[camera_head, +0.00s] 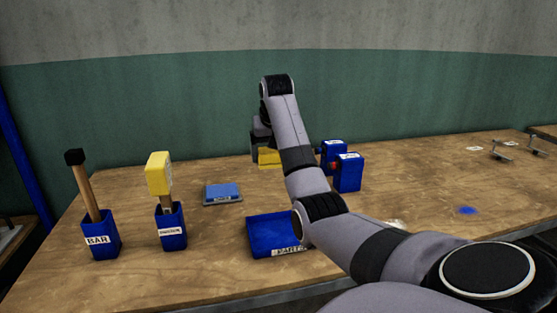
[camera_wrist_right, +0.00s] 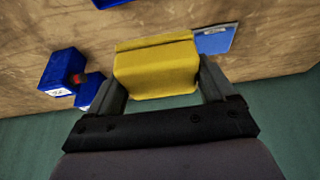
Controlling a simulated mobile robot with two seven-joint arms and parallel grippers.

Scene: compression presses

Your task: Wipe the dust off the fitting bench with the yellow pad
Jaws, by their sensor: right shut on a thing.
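The fitting bench (camera_head: 400,190) is a wooden top in front of a green wall. My right gripper (camera_head: 263,146) is over the far middle of the bench, shut on the yellow pad (camera_head: 268,158). In the right wrist view the yellow pad (camera_wrist_right: 157,68) sits between the two fingers; whether it touches the bench I cannot tell. A blue powdery patch (camera_head: 467,210) lies on the right part of the bench, and a pale patch (camera_head: 397,224) shows beside my arm. My arm hides part of the bench's middle. My left gripper is out of view.
Two blue boxes (camera_head: 348,173) stand right of the gripper, with something red beside them. A blue tray (camera_head: 270,230) and a small blue-topped plate (camera_head: 222,192) lie nearer. Blue holders with a bar (camera_head: 88,192) and yellow-headed tool (camera_head: 158,173) stand left. Metal pieces (camera_head: 501,153) are far right.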

